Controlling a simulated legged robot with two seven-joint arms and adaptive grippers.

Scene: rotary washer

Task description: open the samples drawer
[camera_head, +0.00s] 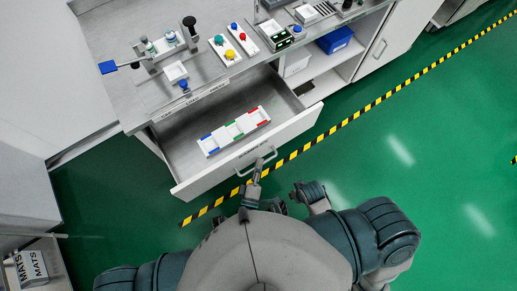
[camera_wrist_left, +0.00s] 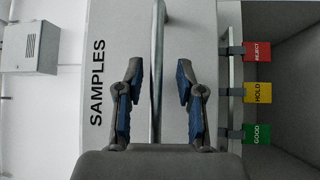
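The samples drawer (camera_head: 185,187) stands pulled out from the bench in the head view. Inside it lies a white tray (camera_head: 235,131) with blue, green and red parts. Its front shows the word SAMPLES in the left wrist view (camera_wrist_left: 98,140). The bar handle (camera_wrist_left: 157,40) runs between the two fingers of my left gripper (camera_wrist_left: 158,72), which are apart with gaps on both sides. In the head view my left gripper (camera_head: 257,170) is at the drawer handle (camera_head: 244,168). My right gripper (camera_head: 300,191) is right of it, away from the drawer; its fingers are unclear.
The bench top (camera_head: 115,95) holds several small fixtures with coloured knobs. Open shelves with a blue bin (camera_head: 334,40) are right of the drawer. Red, yellow and green labels show in the wrist view. Yellow-black tape (camera_head: 345,124) crosses the clear green floor.

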